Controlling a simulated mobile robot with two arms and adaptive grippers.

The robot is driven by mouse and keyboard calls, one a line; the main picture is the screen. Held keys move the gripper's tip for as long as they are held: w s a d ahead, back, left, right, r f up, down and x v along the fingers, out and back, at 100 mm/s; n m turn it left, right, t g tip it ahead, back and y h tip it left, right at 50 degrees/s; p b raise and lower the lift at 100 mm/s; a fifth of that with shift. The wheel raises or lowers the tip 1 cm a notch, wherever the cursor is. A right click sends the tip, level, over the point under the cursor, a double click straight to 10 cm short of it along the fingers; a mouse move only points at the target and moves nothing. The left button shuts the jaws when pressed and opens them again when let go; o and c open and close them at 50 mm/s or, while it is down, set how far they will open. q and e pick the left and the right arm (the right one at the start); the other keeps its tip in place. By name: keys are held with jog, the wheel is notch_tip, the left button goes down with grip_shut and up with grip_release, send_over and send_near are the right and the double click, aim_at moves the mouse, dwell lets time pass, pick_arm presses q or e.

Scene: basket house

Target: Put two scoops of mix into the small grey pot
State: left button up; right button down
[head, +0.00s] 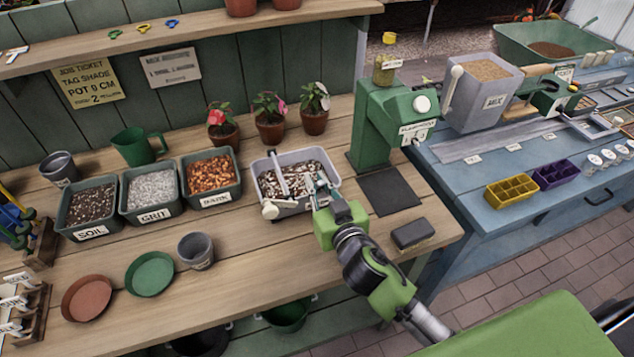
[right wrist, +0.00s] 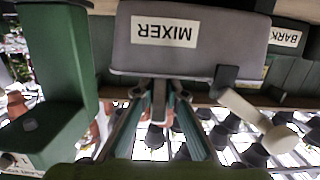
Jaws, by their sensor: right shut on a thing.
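A small grey pot (head: 196,251) stands upright on the front of the wooden bench. A grey mixer tub (head: 334,163) holds dark mix with white bits; its label and front wall (right wrist: 225,50) fill the top of the right wrist view, upside down. My right gripper (head: 322,188) is at the tub's front right rim. In the right wrist view my right gripper (right wrist: 158,92) is shut on a small grey thing, mostly hidden between the fingers; I cannot tell what it is. My left gripper is not in view.
Soil (head: 90,205), grit (head: 152,192) and bark (head: 210,174) bins stand left of the tub. Another grey pot (head: 58,169) and a green jug (head: 138,147) stand behind them. A green dispenser (head: 382,120) stands right of the tub. Saucers (head: 150,274) lie in front.

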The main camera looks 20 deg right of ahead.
jog(key=shift+r, duration=0.1)
jog(key=shift+t, duration=0.6)
jog(key=shift+s+r+p, duration=0.15)
jog(key=shift+r+p, duration=1.15)
jog(key=shift+r, duration=1.3)
jog(key=shift+s+r+p, duration=0.15)
jog(key=shift+r+p, duration=1.1)
jog(key=shift+r, duration=1.35)
